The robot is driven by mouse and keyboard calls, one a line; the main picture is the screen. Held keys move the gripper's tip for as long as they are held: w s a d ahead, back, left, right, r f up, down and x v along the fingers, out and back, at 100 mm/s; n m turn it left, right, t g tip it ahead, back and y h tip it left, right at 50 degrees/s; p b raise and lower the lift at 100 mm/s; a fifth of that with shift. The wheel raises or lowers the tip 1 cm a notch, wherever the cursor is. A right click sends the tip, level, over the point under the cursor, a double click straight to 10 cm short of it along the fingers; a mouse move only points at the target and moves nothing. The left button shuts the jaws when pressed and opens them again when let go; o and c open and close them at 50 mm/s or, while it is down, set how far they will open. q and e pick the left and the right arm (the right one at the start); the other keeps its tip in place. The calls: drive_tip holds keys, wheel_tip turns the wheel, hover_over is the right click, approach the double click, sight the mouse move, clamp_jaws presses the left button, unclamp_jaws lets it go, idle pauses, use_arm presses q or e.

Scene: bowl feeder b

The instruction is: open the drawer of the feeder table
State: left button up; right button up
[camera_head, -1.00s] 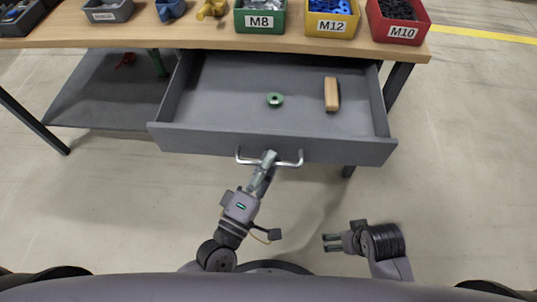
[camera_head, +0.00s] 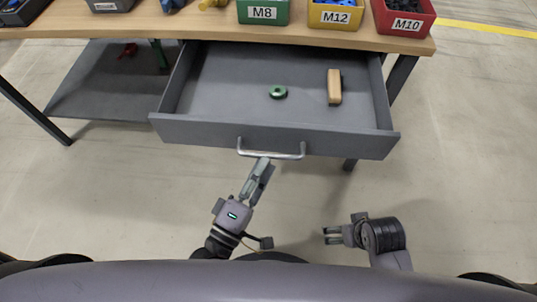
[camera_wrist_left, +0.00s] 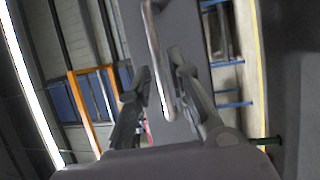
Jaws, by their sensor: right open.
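The grey drawer (camera_head: 205,133) of the feeder table (camera_head: 150,31) stands pulled out, with its inside showing. Its silver bar handle (camera_head: 272,154) is on the front panel and also shows in the left wrist view (camera_wrist_left: 155,50). My right gripper (camera_head: 326,236) is open and empty, low and to the right, away from the drawer.
A green ring (camera_head: 278,92) and a wooden block (camera_head: 334,87) lie in the drawer. Bins labelled M8 (camera_head: 262,12), M12 (camera_head: 335,16) and M10 (camera_head: 404,22) stand on the tabletop. A grey lower shelf (camera_head: 105,85) is at left. The floor in front is clear.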

use_arm(q)
drive_tip(key=v, duration=0.8)
drive_tip(key=shift+d, duration=0.1)
